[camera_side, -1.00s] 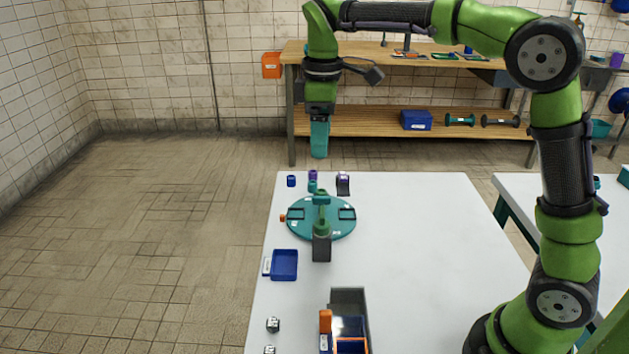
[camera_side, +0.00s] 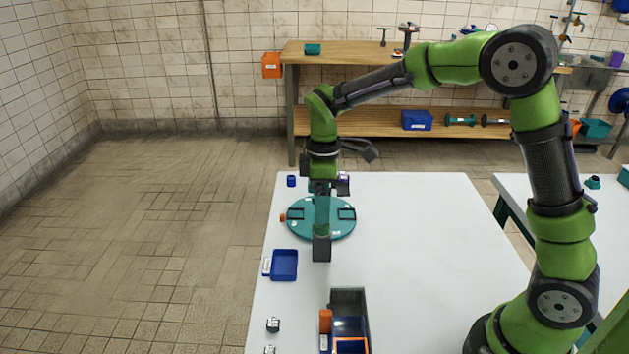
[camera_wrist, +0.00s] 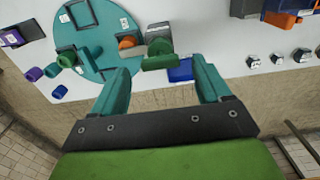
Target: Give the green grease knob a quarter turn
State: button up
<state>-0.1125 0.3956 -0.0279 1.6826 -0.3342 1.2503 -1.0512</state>
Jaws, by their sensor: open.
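The green knob (camera_wrist: 160,60) shows in the wrist view, in front of a grey block and between my fingertips. In the side view my gripper hides it. My gripper (camera_wrist: 160,72) is open, with one teal finger to each side of the knob and a visible gap on both sides. In the side view my gripper (camera_side: 322,228) points straight down over the teal round plate (camera_side: 297,230). The grey block (camera_side: 321,250) stands at the plate's front edge, just below my fingers. I cannot tell the exact height of the fingertips against the knob.
An orange knob (camera_wrist: 127,42) sits close beside the green one. A blue tray (camera_side: 285,265) lies at the left table edge. Small blue (camera_side: 291,181) and purple (camera_side: 343,178) pieces stand behind the plate. The table's right is clear.

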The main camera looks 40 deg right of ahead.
jog(key=shift+f, duration=0.95)
jog(key=shift+c, duration=0.2)
jog(key=c, duration=1)
